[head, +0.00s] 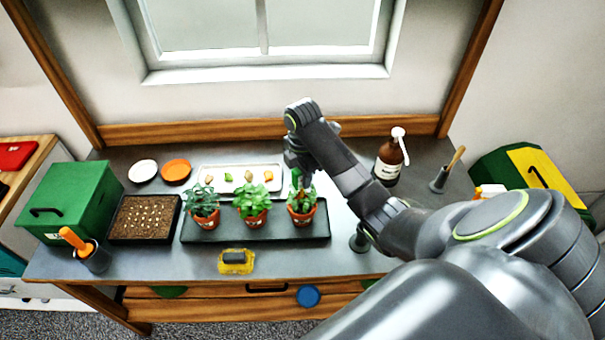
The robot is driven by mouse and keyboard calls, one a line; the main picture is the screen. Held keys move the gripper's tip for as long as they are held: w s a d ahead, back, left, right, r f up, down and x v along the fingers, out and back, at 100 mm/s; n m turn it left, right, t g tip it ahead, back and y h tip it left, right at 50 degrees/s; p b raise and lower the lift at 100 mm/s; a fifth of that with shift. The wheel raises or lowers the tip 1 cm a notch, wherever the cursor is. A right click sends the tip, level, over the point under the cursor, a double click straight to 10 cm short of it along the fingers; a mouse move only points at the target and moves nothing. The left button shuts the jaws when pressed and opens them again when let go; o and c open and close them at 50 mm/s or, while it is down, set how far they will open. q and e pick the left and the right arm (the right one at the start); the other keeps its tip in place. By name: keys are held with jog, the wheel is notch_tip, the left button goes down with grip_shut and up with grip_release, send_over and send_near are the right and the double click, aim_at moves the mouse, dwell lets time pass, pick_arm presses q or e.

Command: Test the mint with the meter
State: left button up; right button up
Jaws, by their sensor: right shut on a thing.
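Three potted herbs in terracotta pots stand in a row on a black tray (318,233): a blue-green one (203,200), a bright green one (252,203) and a right-hand one (302,207). Their labels are too small to read, so I cannot tell by label which is the mint. My right gripper (300,183) points down over the right-hand plant, shut on a slim thing that seems to be the meter. Jaws and leaves hide most of it, and I cannot tell whether its tip is in the soil. My left gripper is not in view.
A white tray (211,182) with small items lies behind the plants. A brown pump bottle (389,161) stands right, a seed tray (146,219) and green box (70,202) left. A yellow holder (236,268) lies in front. The bench front is mostly clear.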

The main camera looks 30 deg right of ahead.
jog(key=shift+f, duration=0.75)
dwell(0.4)
jog(key=shift+f, duration=0.7)
dwell(0.3)
jog(key=shift+f, duration=0.95)
dwell(0.3)
dwell(1.6)
jog(key=o, duration=1.1)
